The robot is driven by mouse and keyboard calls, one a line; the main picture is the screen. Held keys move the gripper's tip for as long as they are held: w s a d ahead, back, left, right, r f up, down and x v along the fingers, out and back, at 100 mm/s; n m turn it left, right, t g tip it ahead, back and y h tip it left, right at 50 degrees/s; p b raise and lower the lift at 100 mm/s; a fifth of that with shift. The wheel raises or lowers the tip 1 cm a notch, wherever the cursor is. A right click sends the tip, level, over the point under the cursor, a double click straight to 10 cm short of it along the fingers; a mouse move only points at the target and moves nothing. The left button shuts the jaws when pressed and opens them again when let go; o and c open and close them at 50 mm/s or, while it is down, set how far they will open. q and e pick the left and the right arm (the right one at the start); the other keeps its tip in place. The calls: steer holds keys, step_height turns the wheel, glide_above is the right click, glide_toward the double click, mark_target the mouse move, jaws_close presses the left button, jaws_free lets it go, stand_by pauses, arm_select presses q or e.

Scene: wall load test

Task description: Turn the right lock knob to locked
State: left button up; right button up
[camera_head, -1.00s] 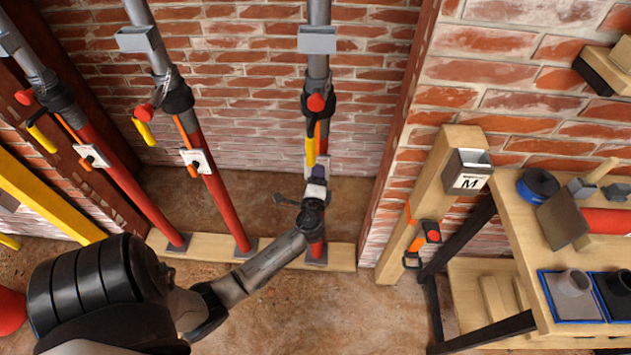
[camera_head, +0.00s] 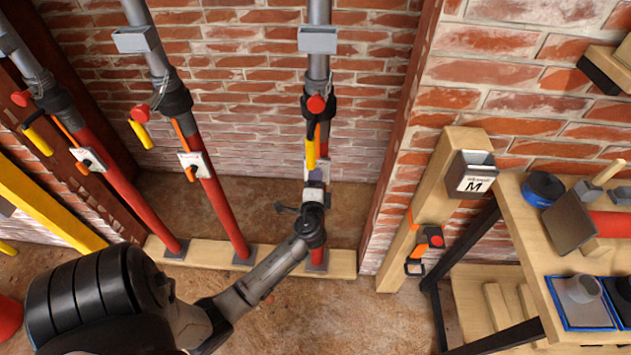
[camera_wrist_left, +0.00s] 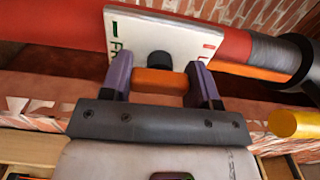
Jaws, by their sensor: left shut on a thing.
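The right red prop (camera_head: 317,140) stands upright against the brick wall, with a white lock plate on it. My left gripper (camera_head: 314,190) is at this plate and hides most of it in the head view. In the left wrist view the plate (camera_wrist_left: 150,35) has green letters at its left and a red letter at its right, both partly covered. The orange lock knob (camera_wrist_left: 158,81) lies between the purple fingers of my left gripper (camera_wrist_left: 161,70), which is shut on it. The knob's bar lies roughly along the prop. My right gripper is not in view.
Two more red props (camera_head: 215,205) (camera_head: 120,195) with orange knobs stand to the left. A wooden sill (camera_head: 210,252) runs under the props. A wooden post (camera_head: 440,190) and a workbench (camera_head: 520,235) with tools stand at the right. A yellow handle (camera_wrist_left: 297,124) hangs close to the gripper.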

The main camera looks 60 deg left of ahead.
arm_select(q)
steer(key=o, duration=0.7)
steer(key=shift+c, duration=0.2)
steer(key=shift+o, duration=1.3)
steer(key=shift+d, duration=0.1)
steer(key=p+v, duration=0.1)
steer(key=v, duration=1.2)
steer(key=shift+s+d, duration=0.25)
